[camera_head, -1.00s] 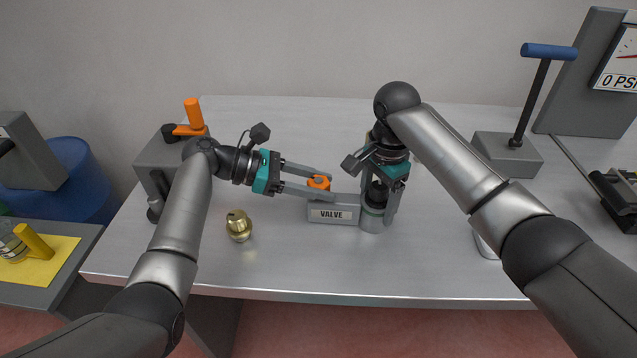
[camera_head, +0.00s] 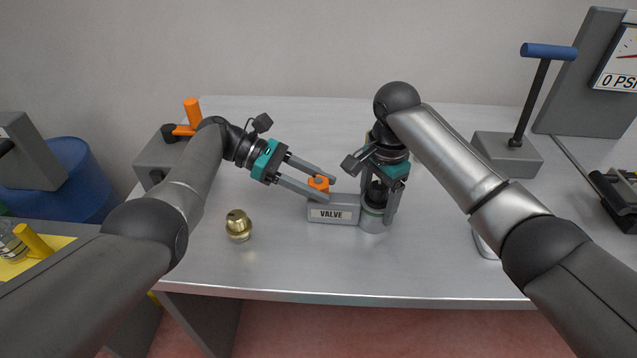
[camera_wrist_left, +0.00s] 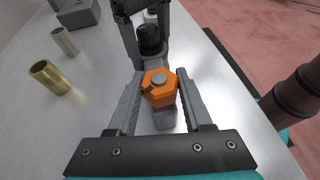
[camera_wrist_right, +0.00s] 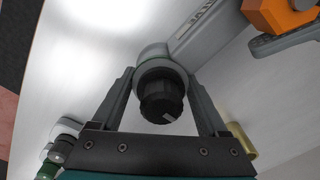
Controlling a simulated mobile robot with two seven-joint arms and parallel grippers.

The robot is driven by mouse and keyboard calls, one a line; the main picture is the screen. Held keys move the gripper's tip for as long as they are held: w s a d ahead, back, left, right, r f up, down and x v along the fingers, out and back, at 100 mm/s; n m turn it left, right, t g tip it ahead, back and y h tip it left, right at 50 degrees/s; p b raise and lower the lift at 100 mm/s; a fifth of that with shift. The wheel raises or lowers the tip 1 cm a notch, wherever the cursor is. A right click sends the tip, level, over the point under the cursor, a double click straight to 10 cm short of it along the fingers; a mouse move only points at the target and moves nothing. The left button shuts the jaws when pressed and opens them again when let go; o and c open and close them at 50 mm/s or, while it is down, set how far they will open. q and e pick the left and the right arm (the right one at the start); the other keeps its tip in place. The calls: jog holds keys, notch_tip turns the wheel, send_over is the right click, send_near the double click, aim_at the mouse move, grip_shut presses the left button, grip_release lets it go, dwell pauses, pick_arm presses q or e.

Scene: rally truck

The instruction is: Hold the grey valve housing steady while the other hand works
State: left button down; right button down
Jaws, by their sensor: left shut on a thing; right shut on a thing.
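The grey valve housing (camera_head: 334,210), labelled VALVE, lies on the table; it has a low bar and a round end with a black knob (camera_wrist_right: 162,97). My right gripper (camera_head: 376,215) points down and is shut on the round end, a finger on each side of it. An orange hexagonal cap (camera_head: 319,183) sits on the bar's left part; in the left wrist view the cap (camera_wrist_left: 158,88) shows a grey centre and a dark mark. My left gripper (camera_head: 330,188) reaches in from the upper left and is shut on the cap. The fingers partly hide the bar.
A brass fitting (camera_head: 238,226) stands left of the housing. A grey box with an orange handle (camera_head: 193,113) is at the back left. A blue-handled lever (camera_head: 532,85) and a 0 PSI gauge (camera_head: 622,62) stand at the right. The table's front middle is clear.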

aim_at(318, 182)
dwell(0.5)
pick_arm(q)
jog(key=shift+c, duration=1.5)
grip_release()
jog(key=shift+s+r, duration=0.1)
jog(key=shift+r, duration=4.95)
